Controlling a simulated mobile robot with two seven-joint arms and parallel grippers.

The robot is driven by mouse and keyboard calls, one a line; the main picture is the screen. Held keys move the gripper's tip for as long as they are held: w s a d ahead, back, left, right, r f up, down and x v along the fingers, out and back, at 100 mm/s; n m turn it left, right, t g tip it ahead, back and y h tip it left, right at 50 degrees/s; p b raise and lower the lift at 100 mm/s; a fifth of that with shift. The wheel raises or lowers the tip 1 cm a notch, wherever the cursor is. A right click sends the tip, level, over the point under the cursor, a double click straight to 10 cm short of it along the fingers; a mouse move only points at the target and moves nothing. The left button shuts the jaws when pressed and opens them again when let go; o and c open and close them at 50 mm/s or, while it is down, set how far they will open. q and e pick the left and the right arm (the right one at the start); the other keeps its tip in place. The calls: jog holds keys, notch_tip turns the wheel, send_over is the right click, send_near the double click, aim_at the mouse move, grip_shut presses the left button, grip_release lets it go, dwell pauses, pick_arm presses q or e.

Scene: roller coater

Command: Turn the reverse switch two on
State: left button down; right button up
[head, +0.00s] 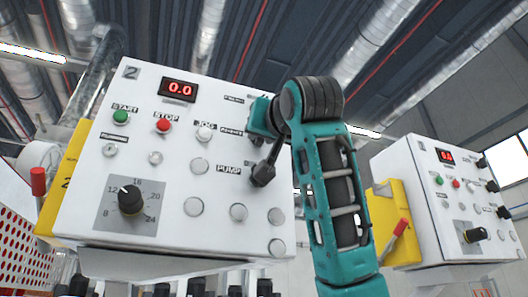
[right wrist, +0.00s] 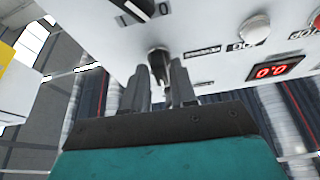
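The white control panel marked 2 (head: 95,185) fills the left half of the head view. My right gripper (right wrist: 160,85) is at its right edge, with its fingers open on either side of a small black switch (right wrist: 158,57). The fingertips are at the switch, but I cannot tell whether they touch it. This switch is beside a small label (right wrist: 202,51) level with JOG; the text is too small to read surely. Another black switch (head: 262,175) is beside the PUMP label. My left gripper is not in view.
The panel has a red 0.0 display (head: 179,90), a green START button (head: 123,117), a red STOP button (head: 164,126) and a black dial (head: 131,200). A similar white panel (head: 428,200) stands at the right. A red-handled lever (head: 38,182) is at the far left.

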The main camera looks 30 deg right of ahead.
grip_shut()
jog(key=shift+a+r+m+g+h, duration=0.1)
jog(key=shift+m+g+h, duration=0.6)
jog(key=shift+m, duration=1.2)
jog(key=shift+a+m+g+h, duration=0.1)
jog(key=shift+m+g+h, duration=0.2)
jog(key=shift+m+h, duration=1.15)
jog(key=shift+m+y, duration=0.45)
jog(key=shift+o, duration=1.6)
grip_release()
